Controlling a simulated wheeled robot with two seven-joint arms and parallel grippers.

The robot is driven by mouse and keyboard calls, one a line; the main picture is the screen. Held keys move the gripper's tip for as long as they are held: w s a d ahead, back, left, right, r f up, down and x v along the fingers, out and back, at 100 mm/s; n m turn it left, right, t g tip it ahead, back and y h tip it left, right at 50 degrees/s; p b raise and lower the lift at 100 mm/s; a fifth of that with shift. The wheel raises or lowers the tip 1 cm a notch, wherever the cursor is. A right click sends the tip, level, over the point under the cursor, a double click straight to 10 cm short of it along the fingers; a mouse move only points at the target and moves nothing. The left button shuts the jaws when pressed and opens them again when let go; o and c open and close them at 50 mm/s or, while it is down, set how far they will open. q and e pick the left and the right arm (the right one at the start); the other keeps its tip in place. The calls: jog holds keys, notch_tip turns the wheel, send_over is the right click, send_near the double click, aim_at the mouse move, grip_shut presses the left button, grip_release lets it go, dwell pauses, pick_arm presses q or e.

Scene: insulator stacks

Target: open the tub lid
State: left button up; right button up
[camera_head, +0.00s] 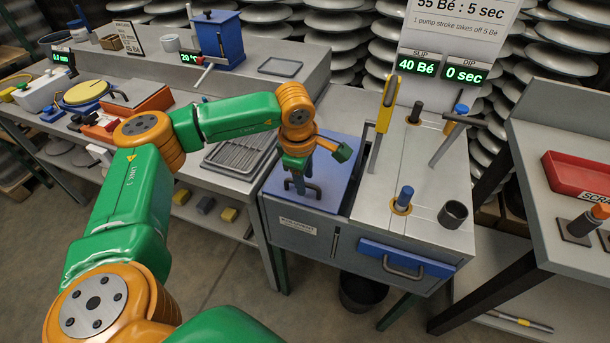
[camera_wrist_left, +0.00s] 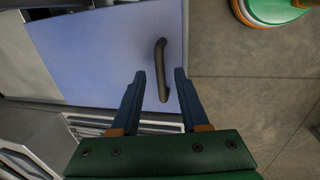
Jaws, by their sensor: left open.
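The tub lid (camera_head: 337,164) is a flat blue panel on the grey station, lying closed. It fills the upper left of the left wrist view (camera_wrist_left: 95,55). Its dark bar handle (camera_head: 290,185) is near the front edge and shows in the left wrist view (camera_wrist_left: 161,62). My left gripper (camera_head: 309,190) is over the handle, pointing down, with its fingers apart. In the left wrist view the handle appears between the two blue fingertips (camera_wrist_left: 160,74); whether they touch it cannot be told. My right gripper is out of view.
Right of the lid, the station top carries a yellow-handled tool (camera_head: 385,105), a blue-topped peg (camera_head: 404,198) and a dark cup (camera_head: 453,214). A blue drawer front (camera_head: 405,262) is below. A ribbed tray (camera_head: 240,152) lies left. A red tray (camera_head: 580,175) is at far right.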

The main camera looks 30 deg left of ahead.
pick_arm(q)
grip_shut()
jog(key=shift+s, duration=0.1)
dwell(1.2)
